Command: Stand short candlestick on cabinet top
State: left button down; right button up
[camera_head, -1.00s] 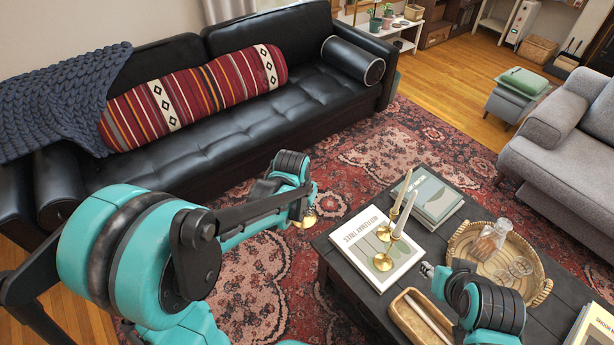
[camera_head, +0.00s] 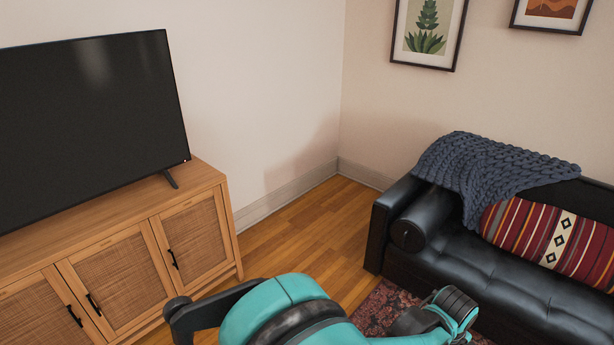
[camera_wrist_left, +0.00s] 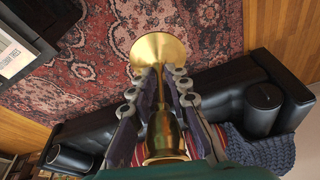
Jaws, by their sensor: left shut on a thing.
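The short candlestick (camera_wrist_left: 160,46) is brass-gold, with a round flared end and a slim stem. My left gripper (camera_wrist_left: 160,72) is shut on its stem in the left wrist view, the flared end beyond the fingertips. In the head view my left arm crosses the bottom, its wrist in front of the sofa; the fingers and the candlestick do not show there. The cabinet (camera_head: 198,234) is light wood with woven door panels, at the left of the head view, left of my arm. Its top (camera_head: 110,214) is bare along the front and right. My right gripper is out of view.
A black TV (camera_head: 90,120) stands on the cabinet top, its foot near the right end. A black sofa (camera_head: 400,222) with a blue knitted throw (camera_head: 480,170) and a striped bolster (camera_head: 545,235) is at right. Bare wooden floor (camera_head: 310,215) lies between cabinet and sofa.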

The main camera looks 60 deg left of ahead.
aim_at(91, 228)
jog(key=j+u, duration=0.1)
jog(key=u, duration=0.35)
jog(key=j+u, duration=0.15)
jog(key=u, duration=0.25)
jog(key=j+u, duration=0.1)
jog(key=u, duration=0.35)
jog(key=i+u, duration=0.1)
jog(key=u, duration=0.35)
jog(key=i+j+u, duration=0.1)
jog(key=u, duration=0.35)
jog(key=i+j+u, duration=0.15)
jog(key=i+u, duration=0.15)
jog(key=u, duration=0.15)
jog(key=i+u, duration=0.7)
jog(key=u, duration=0.15)
jog(key=i+l+u, duration=0.15)
jog(key=i+u, duration=0.15)
jog(key=u, duration=0.15)
